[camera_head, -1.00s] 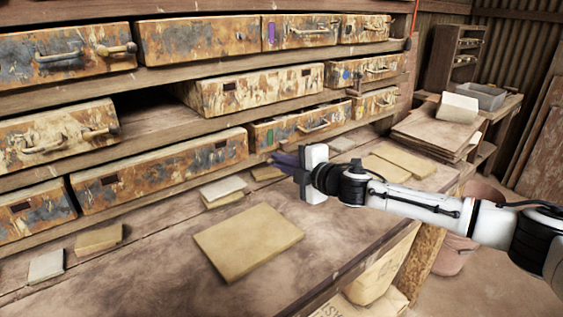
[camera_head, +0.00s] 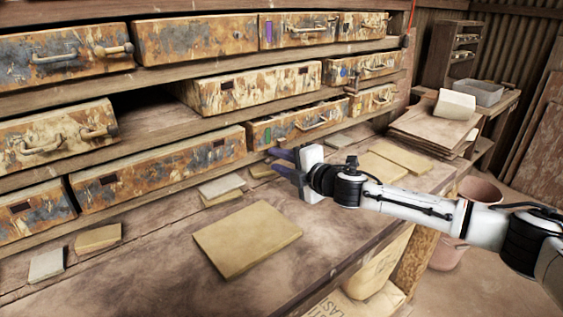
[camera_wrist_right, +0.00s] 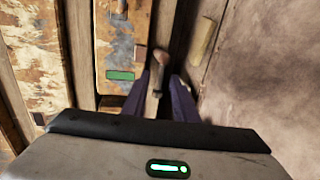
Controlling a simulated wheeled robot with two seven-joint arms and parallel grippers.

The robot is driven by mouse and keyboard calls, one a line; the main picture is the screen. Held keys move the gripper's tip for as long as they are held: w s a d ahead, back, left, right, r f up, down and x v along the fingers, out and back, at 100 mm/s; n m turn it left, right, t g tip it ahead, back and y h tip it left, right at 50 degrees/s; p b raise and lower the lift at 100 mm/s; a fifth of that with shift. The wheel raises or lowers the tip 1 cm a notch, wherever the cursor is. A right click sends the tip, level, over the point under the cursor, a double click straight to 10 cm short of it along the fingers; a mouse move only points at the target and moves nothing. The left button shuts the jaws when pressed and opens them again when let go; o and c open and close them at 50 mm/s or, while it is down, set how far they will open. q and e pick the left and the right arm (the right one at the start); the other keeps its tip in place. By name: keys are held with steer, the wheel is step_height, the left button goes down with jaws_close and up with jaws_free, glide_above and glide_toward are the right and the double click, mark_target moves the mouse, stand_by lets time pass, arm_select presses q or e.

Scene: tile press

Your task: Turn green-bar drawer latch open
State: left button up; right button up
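The green-bar drawer (camera_head: 297,123) is in the low row, right of centre in the head view. Its green bar also shows in the right wrist view (camera_wrist_right: 120,75). A latch with a rounded brownish knob (camera_wrist_right: 159,58) stands beside the drawer front in the wrist view; my gripper hides it in the head view. My right gripper (camera_head: 274,161) is in front of the drawer's lower left. Its two purple fingers are apart, and in the wrist view (camera_wrist_right: 158,100) the latch lies between them. I cannot tell whether they touch it. My left gripper is out of view.
Other rusty drawers fill the rack, one with a purple bar (camera_head: 268,32) above. Flat tan tiles, including a large one (camera_head: 247,238), lie on the bench (camera_head: 160,270). A stack of boards (camera_head: 435,130) stands at the right. The bench front is mostly clear.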

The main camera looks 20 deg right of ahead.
steer(key=v, duration=1)
steer(key=shift+s, duration=0.15)
steer(key=shift+r, duration=0.1)
